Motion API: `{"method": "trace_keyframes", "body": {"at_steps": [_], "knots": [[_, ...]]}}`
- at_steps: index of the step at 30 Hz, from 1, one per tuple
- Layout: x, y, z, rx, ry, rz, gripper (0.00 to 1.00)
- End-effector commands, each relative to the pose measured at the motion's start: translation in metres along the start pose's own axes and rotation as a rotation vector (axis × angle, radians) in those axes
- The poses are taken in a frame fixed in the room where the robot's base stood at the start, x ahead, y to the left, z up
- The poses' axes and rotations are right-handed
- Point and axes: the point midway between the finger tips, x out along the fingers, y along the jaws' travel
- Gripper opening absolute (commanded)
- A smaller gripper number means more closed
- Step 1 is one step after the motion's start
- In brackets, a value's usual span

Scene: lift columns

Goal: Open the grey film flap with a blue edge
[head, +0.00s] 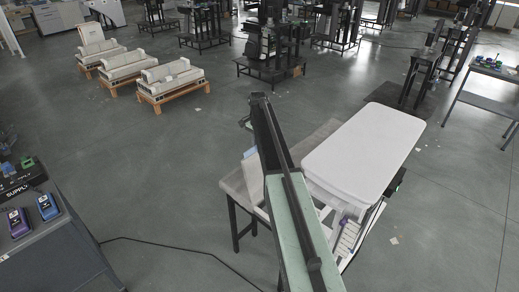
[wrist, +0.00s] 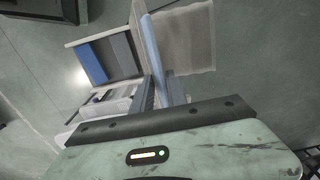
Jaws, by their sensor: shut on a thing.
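The grey film flap (wrist: 188,38) shows in the wrist view as a thin, see-through sheet at upper middle. Its blue edge (wrist: 152,48) runs along the sheet's left side and down toward my gripper (wrist: 160,95). My gripper is shut at the lower end of this edge; the exact contact is partly hidden by the fingers. Left of the flap is a pale open-fronted box (wrist: 139,68) with a blue panel and dark grey inside. In the head view my arm covers much of this spot; a small pale-blue patch (head: 249,153) shows beside it.
A large white-topped unit (head: 368,145) stands right of my arm, close to it. A grey bench (head: 234,185) lies under the box. A dark table (head: 60,240) with coloured devices is at lower left. A cable crosses the floor. Open floor lies left of the bench.

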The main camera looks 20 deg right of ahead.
Motion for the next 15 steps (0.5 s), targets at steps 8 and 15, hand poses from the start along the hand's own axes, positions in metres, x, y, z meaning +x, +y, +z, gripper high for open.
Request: {"method": "trace_keyframes", "body": {"at_steps": [8, 15], "knots": [[-0.0002, -0.0054, -0.0017, -0.001, 0.007, -0.006, 0.00], [-0.0003, -0.0057, -0.0017, -0.002, 0.009, -0.007, 0.29]]}}
